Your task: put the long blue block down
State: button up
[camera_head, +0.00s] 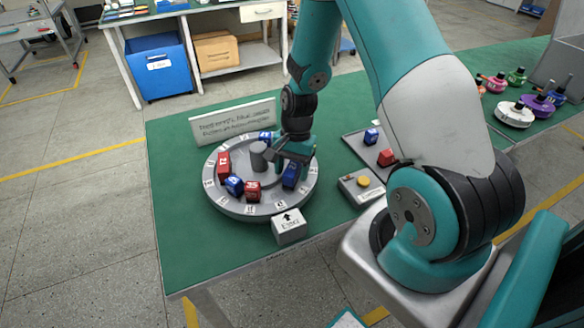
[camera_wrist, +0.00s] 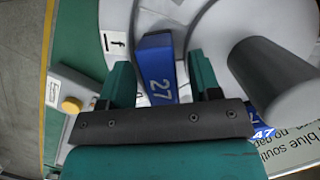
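The long blue block (camera_wrist: 157,68), marked 27, lies between the two fingers of my gripper (camera_wrist: 162,62) in the wrist view. A narrow gap shows between the block and the right finger; the left finger is close beside it. The gripper looks open around the block. In the head view the block (camera_head: 290,176) is at the right side of the round grey turntable (camera_head: 245,211), below my gripper (camera_head: 289,158). It appears to rest on the turntable, but the fingers partly hide it.
A grey post (camera_head: 258,156) stands at the turntable's centre. Red blocks (camera_head: 224,165) (camera_head: 253,191) and blue blocks (camera_head: 234,185) (camera_head: 265,137) sit around it. A sign (camera_head: 235,122) stands behind, a white arrow box (camera_head: 289,226) in front, a button box (camera_head: 361,187) and tray (camera_head: 356,146) at right.

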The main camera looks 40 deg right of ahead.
jog(key=b+v, duration=0.1)
jog(key=v, duration=1.1)
jog(key=s+a+r+n+t, duration=0.1)
jog(key=s+a+r+n, duration=0.2)
jog(key=a+r+n, duration=0.7)
jog(key=s+a+r+n+y, duration=0.1)
jog(key=s+a+r+n, duration=0.1)
jog(key=s+a+n, duration=0.2)
jog(key=s+a+r+n, duration=0.2)
jog(key=s+a+n, duration=0.3)
jog(key=s+a, duration=0.4)
jog(key=shift+s+r+y, duration=0.3)
jog(key=shift+s+y, duration=0.1)
jog(key=shift+s, duration=0.5)
jog(key=shift+o, duration=0.2)
jog(key=shift+a, duration=0.15)
